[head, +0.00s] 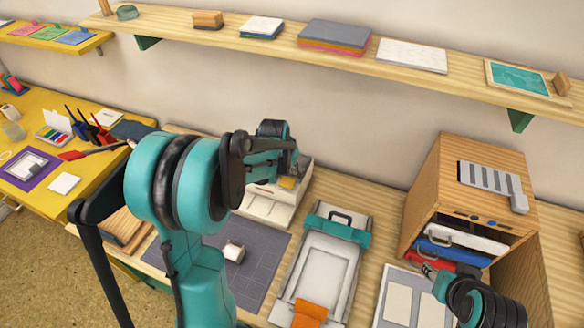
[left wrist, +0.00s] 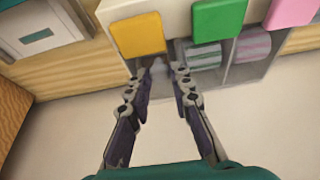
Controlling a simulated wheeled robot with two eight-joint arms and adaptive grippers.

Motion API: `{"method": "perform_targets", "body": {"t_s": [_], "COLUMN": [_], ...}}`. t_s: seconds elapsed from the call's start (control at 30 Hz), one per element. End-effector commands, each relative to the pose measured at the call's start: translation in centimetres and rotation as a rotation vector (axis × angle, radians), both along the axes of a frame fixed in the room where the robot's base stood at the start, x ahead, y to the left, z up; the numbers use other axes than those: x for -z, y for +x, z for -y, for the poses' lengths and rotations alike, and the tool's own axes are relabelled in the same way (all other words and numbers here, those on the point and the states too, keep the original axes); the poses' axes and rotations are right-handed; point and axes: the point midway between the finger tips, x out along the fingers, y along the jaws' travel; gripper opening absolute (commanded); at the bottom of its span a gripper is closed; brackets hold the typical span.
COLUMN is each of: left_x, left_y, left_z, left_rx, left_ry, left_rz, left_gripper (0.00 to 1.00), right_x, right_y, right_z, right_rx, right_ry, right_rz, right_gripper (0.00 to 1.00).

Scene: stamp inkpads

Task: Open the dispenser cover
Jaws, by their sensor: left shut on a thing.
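The dispenser (head: 264,208) is a white box at the back of the table, partly hidden by my left arm. In the left wrist view its front has yellow (left wrist: 137,34), green (left wrist: 218,20) and pink tabs, with clear compartments below. My left gripper (left wrist: 160,72) has its fingertips just under the yellow tab, closed on a small greyish part there, which looks like the dispenser cover (left wrist: 158,67). In the head view the left arm hides most of this contact. My right gripper (head: 432,272) is at the lower right, by the wooden cabinet; its fingers are too small to judge.
A wooden cabinet (head: 436,190) with coloured pads stands at the right. A white press-like tray with teal bar (head: 336,237) is mid-table. A dark mat (head: 262,262) with a small white block (head: 233,252) lies beside it. A shelf (head: 180,33) runs above.

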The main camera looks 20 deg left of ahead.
Motion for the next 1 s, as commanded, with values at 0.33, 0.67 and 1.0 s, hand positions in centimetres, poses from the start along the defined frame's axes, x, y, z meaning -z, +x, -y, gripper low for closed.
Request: {"method": "perform_targets", "body": {"t_s": [0.33, 0.67, 1.0], "left_x": [0.0, 0.0, 0.0], "left_y": [-0.4, -0.4, -0.4], "left_z": [-6.8, -7.1, -7.1], "left_rx": [-0.003, 0.001, 0.0], "left_ry": [0.0, 0.001, 0.001], "left_rz": [0.001, 0.001, 0.0], "left_gripper": [0.0, 0.0, 0.42], "right_x": [-0.1, -0.1, -0.1], "right_y": [0.0, 0.0, 0.0], "right_z": [0.0, 0.0, 0.0], "right_rx": [0.0, 0.0, 0.0], "right_ry": [0.0, 0.0, 0.0], "right_rz": [0.0, 0.0, 0.0], "right_gripper": [0.4, 0.4, 0.4]}}
